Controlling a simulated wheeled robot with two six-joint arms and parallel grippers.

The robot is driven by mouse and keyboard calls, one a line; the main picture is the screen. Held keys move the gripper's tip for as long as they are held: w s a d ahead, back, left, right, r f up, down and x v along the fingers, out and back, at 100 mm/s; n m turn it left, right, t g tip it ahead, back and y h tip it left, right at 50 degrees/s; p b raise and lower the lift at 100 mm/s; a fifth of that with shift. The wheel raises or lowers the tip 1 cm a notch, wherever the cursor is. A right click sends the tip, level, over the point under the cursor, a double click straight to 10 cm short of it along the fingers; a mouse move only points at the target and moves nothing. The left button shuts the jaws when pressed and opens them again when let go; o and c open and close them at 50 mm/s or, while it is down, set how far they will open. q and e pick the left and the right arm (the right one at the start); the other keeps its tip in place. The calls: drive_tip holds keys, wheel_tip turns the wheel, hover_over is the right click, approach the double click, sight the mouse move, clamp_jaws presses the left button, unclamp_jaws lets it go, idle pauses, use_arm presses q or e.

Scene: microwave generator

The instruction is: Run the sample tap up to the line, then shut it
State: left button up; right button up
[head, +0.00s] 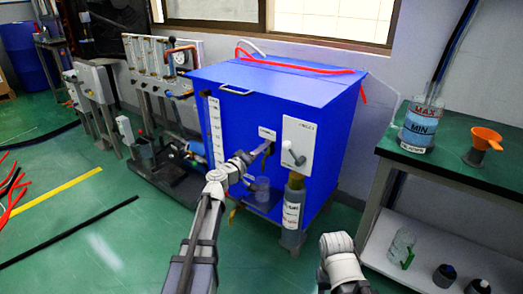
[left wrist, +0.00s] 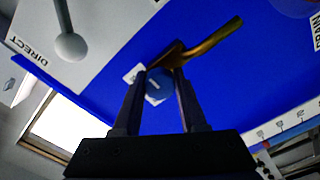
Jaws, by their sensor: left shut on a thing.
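The sample tap (left wrist: 205,45) is a brass fitting with a blue round knob (left wrist: 158,86) on the front of a blue cabinet (head: 325,95). My left gripper (head: 266,148) reaches it from the front, and the left wrist view shows its two dark fingers (left wrist: 160,74) shut on the tap, with the blue knob between them.
A white panel marked DIRECT with a lever (head: 297,150) is right of the tap, above a grey cylinder (head: 291,218). A green bench (head: 455,150) at right holds a MAX/MIN container (head: 420,125) and an orange funnel (head: 484,139). Hoses lie on the floor at left.

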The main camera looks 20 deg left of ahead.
use_arm(q)
clamp_jaws()
drive_tip(key=n, duration=0.4)
idle(0.4)
drive_tip(key=o, duration=0.6)
unclamp_jaws()
drive_tip(key=shift+s, duration=0.15)
drive_tip(key=v, duration=0.7)
drive_tip(key=shift+s+a, duration=0.15)
drive_tip(key=shift+s, duration=0.1)
